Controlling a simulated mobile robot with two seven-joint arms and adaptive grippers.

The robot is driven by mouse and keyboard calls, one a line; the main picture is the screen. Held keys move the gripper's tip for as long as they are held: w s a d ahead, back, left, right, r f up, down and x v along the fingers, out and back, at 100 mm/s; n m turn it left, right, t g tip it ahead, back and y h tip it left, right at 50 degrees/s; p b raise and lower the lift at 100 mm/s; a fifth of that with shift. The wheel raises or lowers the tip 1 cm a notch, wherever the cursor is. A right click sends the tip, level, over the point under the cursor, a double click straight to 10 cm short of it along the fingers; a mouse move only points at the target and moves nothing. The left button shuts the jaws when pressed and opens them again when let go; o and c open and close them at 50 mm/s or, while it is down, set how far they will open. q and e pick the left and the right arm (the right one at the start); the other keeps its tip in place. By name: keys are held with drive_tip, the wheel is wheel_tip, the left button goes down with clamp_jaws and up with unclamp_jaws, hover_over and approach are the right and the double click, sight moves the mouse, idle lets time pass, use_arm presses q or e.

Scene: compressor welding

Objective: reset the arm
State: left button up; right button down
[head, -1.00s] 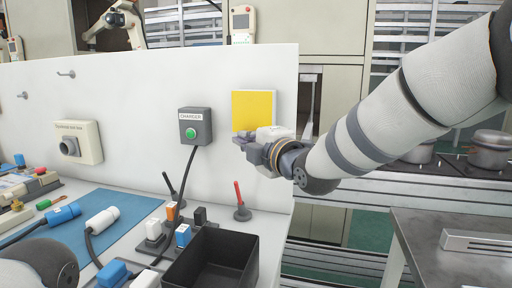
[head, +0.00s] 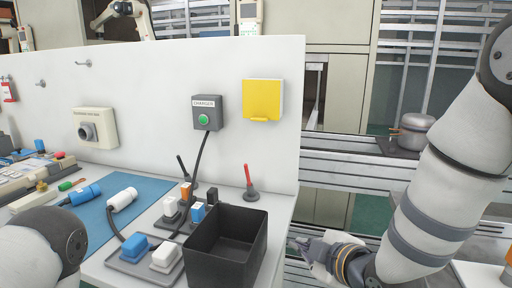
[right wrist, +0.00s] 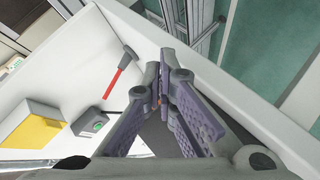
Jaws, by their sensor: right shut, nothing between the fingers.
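My right gripper (head: 304,246) is low at the right of the workbench in the head view, beside its right edge and right of the black bin. In the right wrist view its two purple-grey fingers (right wrist: 161,88) are closed together with nothing between them. The white and grey right arm comes down from the upper right of the head view. Part of my left arm shows at the lower left of the head view; its gripper is out of the frame.
A black open bin (head: 218,275) stands at the bench's front right. A red-handled tool (head: 248,183) stands behind it. A white panel carries the charger box (head: 207,112) and a yellow box (head: 262,99). A pot (head: 412,133) sits on the conveyor behind.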

drive_tip(key=s+d+f+m+g+h, duration=0.1)
drive_tip(key=s+d+f+m+g, duration=0.15)
drive_tip(key=s+f, duration=0.35)
drive_tip(key=s+d+f+m+g+h, duration=0.1)
drive_tip(key=s+d+f+m+g, duration=0.15)
drive_tip(key=s+f, duration=0.4)
drive_tip(key=s+d+f+m+g, duration=0.2)
drive_tip(key=s+f+m, duration=0.1)
drive_tip(key=s, duration=0.6)
drive_tip(key=s+d+f+m+g+h, duration=0.1)
drive_tip(key=s+d+f+m+g, duration=0.1)
drive_tip(key=s, duration=0.7)
drive_tip(key=s+d+f+m+g+h, duration=0.1)
drive_tip(key=s+d+f+m+g, duration=0.1)
drive_tip(key=s+f+m, duration=0.3)
drive_tip(key=s+f+g, duration=0.1)
drive_tip(key=s+f, duration=0.1)
drive_tip(key=s, duration=0.2)
drive_tip(key=shift+d+f+g, duration=0.2)
drive_tip(key=shift+f+g, duration=0.1)
drive_tip(key=shift+g, duration=0.1)
